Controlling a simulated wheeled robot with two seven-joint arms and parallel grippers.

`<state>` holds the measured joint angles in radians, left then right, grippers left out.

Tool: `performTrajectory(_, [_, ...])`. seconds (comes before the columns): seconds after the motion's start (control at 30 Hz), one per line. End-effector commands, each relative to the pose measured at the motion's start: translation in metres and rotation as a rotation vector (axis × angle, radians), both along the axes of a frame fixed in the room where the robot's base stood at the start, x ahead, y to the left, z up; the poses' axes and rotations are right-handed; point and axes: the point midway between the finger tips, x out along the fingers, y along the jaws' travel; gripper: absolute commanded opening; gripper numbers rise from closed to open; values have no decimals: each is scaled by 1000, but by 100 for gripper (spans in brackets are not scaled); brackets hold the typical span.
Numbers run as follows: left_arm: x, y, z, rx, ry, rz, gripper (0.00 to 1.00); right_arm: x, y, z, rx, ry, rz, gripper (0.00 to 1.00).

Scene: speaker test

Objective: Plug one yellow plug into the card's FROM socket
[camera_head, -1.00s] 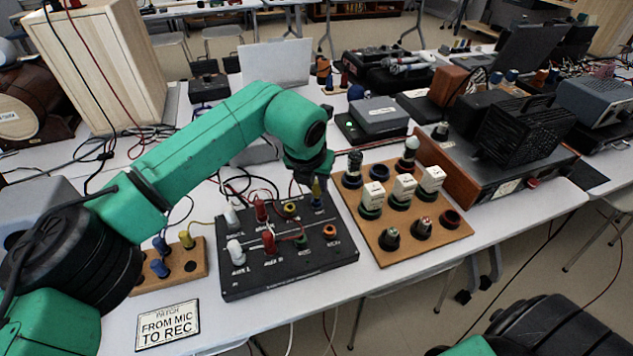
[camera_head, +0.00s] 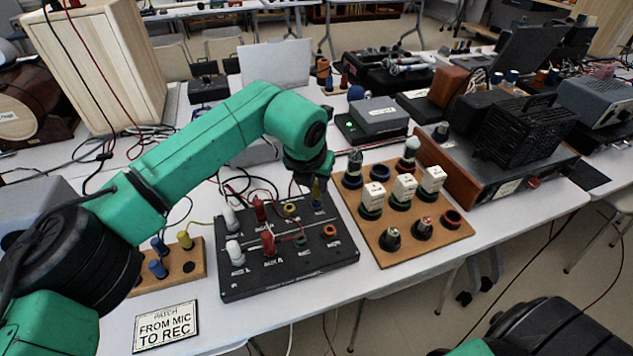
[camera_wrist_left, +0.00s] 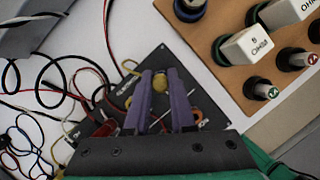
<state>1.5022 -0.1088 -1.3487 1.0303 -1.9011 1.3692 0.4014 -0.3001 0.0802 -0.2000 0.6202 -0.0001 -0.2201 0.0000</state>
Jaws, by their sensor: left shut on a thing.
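The card (camera_head: 167,326) lies flat on the table at the lower left and reads PATCH FROM MIC TO REC. The black patch box (camera_head: 290,281) has rows of labelled sockets with several plugs in them. My left gripper (camera_head: 316,181) is over its far right corner, shut on a yellow plug (camera_head: 317,190). The plug points down at the blue-ringed socket there; I cannot tell how deep it sits. In the left wrist view the plug (camera_wrist_left: 160,82) shows between the purple fingertips (camera_wrist_left: 161,84). Another yellow plug (camera_head: 186,240) stands in a wooden holder (camera_head: 199,268). My right gripper is out of view.
A wooden board (camera_head: 455,234) with white blocks and knobs stands close right of the box. A blue plug (camera_head: 158,267) stands in the holder. The table's front edge is just in front.

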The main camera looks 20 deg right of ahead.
Motion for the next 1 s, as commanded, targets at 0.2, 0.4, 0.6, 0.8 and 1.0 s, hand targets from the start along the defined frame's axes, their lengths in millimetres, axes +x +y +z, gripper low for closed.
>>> performTrajectory(0.2, [0,0,-5,0,0,0,0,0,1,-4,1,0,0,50])
performTrajectory(0.4, [0,0,-9,1,1,0,0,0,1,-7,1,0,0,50])
performTrajectory(0.6, [0,0,-13,1,1,0,0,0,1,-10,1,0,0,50])
performTrajectory(0.8, [0,0,-15,1,0,0,38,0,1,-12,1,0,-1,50])
performTrajectory(1.0, [0,0,-14,1,1,0,58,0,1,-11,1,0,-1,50])
